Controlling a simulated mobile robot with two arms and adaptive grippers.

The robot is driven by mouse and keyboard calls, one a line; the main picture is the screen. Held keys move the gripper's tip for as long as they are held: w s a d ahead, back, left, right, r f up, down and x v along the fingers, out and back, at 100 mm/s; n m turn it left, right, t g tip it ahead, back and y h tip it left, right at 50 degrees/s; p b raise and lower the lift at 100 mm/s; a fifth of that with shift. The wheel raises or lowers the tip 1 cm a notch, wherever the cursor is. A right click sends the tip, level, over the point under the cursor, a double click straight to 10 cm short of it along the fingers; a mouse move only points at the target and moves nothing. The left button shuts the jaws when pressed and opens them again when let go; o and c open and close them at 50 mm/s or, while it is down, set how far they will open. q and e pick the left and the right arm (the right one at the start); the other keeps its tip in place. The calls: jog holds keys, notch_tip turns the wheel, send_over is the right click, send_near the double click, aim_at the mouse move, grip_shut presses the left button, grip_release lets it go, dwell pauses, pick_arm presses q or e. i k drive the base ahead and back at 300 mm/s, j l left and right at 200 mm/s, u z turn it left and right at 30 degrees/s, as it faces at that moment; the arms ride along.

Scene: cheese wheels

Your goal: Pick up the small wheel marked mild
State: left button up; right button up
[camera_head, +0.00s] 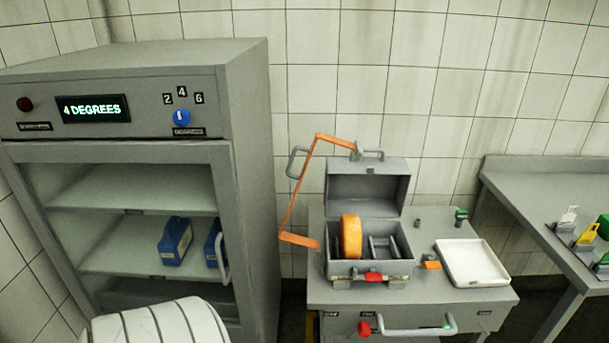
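One orange cheese wheel (350,236) stands on its edge in the left part of an open grey case (355,268). No marking can be read on the wheel, so I cannot tell whether it is the mild one. The case's lid (367,184) is raised at the back, and grey dividers (384,247) fill its right part. The wheel's lower part is hidden by the case's front wall. Neither of my grippers is in view.
The case stands on a grey cabinet (450,303) with a white tray (473,263) to its right. An orange frame (293,205) rises beside the case. At left, a refrigerator (240,150) reading 4 degrees holds blue boxes (174,241). A grey table (545,185) stands right.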

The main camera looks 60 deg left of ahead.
aim_at(349, 227)
jog(key=u, duration=1.4)
jog(key=i+l, duration=0.15)
jog(key=l, duration=0.2)
